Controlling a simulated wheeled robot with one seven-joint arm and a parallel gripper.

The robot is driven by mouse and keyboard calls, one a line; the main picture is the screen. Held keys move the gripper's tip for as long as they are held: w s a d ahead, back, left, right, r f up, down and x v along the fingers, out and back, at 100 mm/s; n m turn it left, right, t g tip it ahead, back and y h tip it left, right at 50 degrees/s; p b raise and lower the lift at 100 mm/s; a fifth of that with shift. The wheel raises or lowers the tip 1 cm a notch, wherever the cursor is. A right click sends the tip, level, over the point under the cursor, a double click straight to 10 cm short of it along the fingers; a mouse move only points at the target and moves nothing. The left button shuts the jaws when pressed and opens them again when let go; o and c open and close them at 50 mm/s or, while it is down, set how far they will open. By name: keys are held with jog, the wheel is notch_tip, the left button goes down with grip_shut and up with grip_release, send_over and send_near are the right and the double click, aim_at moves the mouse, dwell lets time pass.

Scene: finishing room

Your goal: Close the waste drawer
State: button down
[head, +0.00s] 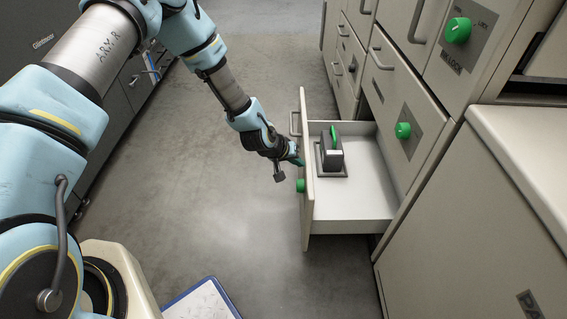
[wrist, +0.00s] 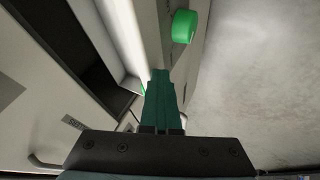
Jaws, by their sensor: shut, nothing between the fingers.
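The waste drawer (head: 350,203) is pulled well out of the cream cabinet in the head view, its front panel (head: 306,215) facing left. A green knob (head: 300,186) and a grey bar handle (head: 294,124) are on that front panel. My gripper (head: 299,162) is shut and empty, with its teal fingertips at the outer face of the front panel, a little above the knob. I cannot tell whether they touch it. In the wrist view the shut fingers (wrist: 161,98) point toward the panel, and the green knob (wrist: 184,26) is just beyond their tips.
A dark box with a green part (head: 333,152) stands inside the drawer. More drawers with green knobs (head: 404,130) are in the cabinet behind. A clipboard (head: 203,300) is at the lower left. The grey floor (head: 225,190) left of the drawer is clear.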

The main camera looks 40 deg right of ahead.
jog(key=s+d+b, duration=0.3)
jog(key=s+d, duration=1.1)
jog(key=d, duration=0.3)
jog(key=shift+s+d, duration=0.3)
jog(key=shift+d, duration=0.1)
jog(key=shift+w+a, duration=0.1)
jog(key=shift+w, duration=0.05)
